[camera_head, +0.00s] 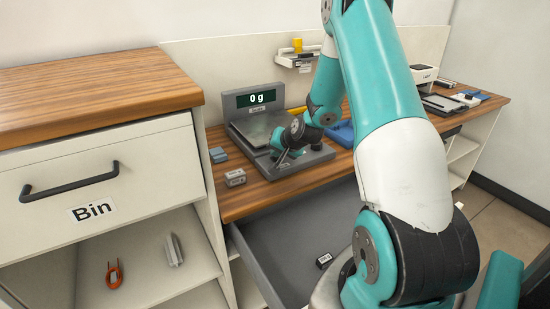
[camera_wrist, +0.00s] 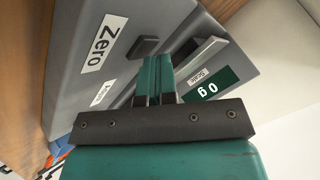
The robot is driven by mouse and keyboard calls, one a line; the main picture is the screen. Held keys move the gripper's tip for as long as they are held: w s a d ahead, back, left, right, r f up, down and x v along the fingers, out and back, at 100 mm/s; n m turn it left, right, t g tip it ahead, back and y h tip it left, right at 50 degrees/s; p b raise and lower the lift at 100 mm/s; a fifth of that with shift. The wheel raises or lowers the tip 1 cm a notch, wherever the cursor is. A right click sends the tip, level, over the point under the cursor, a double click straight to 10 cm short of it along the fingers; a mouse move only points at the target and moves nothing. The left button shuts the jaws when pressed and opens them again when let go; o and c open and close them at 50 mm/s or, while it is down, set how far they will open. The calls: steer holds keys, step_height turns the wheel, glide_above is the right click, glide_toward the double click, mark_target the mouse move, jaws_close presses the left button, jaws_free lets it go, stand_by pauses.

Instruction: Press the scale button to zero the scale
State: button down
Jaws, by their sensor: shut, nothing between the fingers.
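The grey scale (camera_head: 318,157) sits on the wooden counter, and its display (camera_head: 256,99) reads 0 g. In the wrist view the scale's grey body (camera_wrist: 75,110) fills much of the picture, with the display (camera_wrist: 208,88) upside down. A white label (camera_wrist: 104,43) reads Zero. The dark scale button (camera_wrist: 145,46) is beside that label. My gripper (camera_wrist: 157,60) is shut and empty, its fingertips close to the button. I cannot tell whether they touch it. In the head view my gripper (camera_head: 283,156) is low over the scale's front, and the button is not discernible.
Small grey blocks (camera_head: 235,178) lie left of the scale. A blue tray (camera_head: 342,134) is to its right. A Bin drawer (camera_head: 100,175) stands at left.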

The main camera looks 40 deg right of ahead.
steer(key=shift+r+p, duration=0.55)
steer(key=shift+r, duration=0.3)
step_height(320, 180, up, 5)
steer(key=p, duration=0.3)
steer(key=shift+p, duration=0.4)
